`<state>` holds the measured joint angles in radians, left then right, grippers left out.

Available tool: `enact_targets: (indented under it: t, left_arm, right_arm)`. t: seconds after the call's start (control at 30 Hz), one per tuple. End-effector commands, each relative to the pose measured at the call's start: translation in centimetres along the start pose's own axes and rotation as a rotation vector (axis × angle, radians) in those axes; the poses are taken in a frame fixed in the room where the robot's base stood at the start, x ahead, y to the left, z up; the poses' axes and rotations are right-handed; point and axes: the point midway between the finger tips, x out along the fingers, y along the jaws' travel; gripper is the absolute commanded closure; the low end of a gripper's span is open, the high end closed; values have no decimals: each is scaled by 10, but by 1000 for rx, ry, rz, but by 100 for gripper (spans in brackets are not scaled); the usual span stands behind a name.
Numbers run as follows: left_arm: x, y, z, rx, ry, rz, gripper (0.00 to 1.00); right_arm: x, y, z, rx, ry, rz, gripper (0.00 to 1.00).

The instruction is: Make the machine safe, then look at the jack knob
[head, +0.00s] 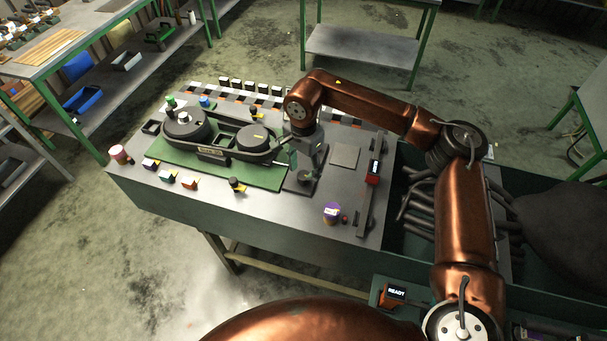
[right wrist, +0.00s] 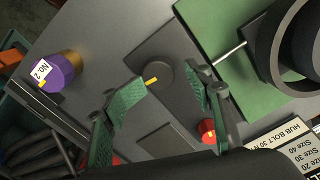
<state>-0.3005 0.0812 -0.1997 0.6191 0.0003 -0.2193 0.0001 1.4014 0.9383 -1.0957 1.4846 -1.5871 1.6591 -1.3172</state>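The machine (head: 220,140) is a long black body with two round drums, standing on a green mat (head: 180,152) on the grey bench. A dark round knob with a yellow mark, perhaps the jack knob (right wrist: 152,77), sits on a dark plate in the right wrist view. My right gripper (head: 305,160) is above the mat's right end in the head view. In the right wrist view its green-padded fingers (right wrist: 165,98) are apart, with nothing held, and the knob appears beyond the gap. A red button (right wrist: 207,130) shows beyond the right finger. My left gripper is not in view.
A purple-and-gold cylinder marked No. 2 (right wrist: 62,72) stands near the bench's front edge. A small display reads READY (head: 396,292). Small coloured blocks (head: 168,174) line the front left. A dark bin (head: 402,205) with tubes adjoins the bench on the right.

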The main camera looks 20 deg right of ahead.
Motion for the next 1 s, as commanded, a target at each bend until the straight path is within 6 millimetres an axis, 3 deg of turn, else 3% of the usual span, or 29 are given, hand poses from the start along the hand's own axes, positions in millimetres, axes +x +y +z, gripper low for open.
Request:
enact_targets:
  t: [0.2, 0.43, 0.6, 1.0]
  left_arm:
    - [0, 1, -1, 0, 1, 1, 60]
    - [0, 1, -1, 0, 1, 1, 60]
    - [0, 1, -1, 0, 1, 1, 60]
    - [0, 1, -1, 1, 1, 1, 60]
  right_arm:
    - [-48, -1, 0, -1, 1, -3, 53]
    - [-83, 0, 0, 0, 1, -1, 53]
    - [-92, 0, 0, 0, 1, 0, 53]
    - [-92, 0, 0, 0, 1, 1, 53]
